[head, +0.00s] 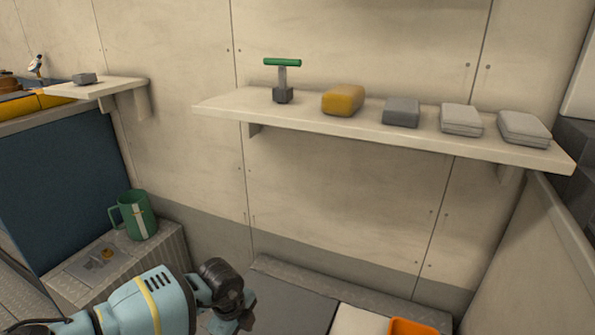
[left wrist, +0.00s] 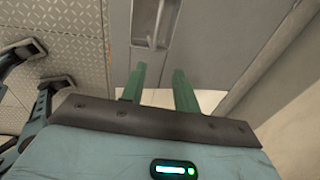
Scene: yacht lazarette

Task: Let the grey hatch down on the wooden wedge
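A flat grey panel (head: 288,303), which looks like the hatch, is low in the head view, partly cut off by the bottom edge. Whether it is raised cannot be told. In the left wrist view a grey panel (left wrist: 200,45) has a recess with a metal bar or handle (left wrist: 152,25). My left gripper (left wrist: 159,88) has two green fingers, apart and empty, pointing towards that recess. In the head view its dark end (head: 236,313) is beside the panel's left side. My right gripper is not seen. I cannot make out a wooden wedge.
A wall shelf (head: 365,127) holds a green-handled tool (head: 283,80), a yellow block (head: 343,100) and several grey blocks. A green mug (head: 138,216) stands on a metal box at left. An orange bin (head: 412,327) is at the bottom. Black linked parts (left wrist: 25,50) are unclear.

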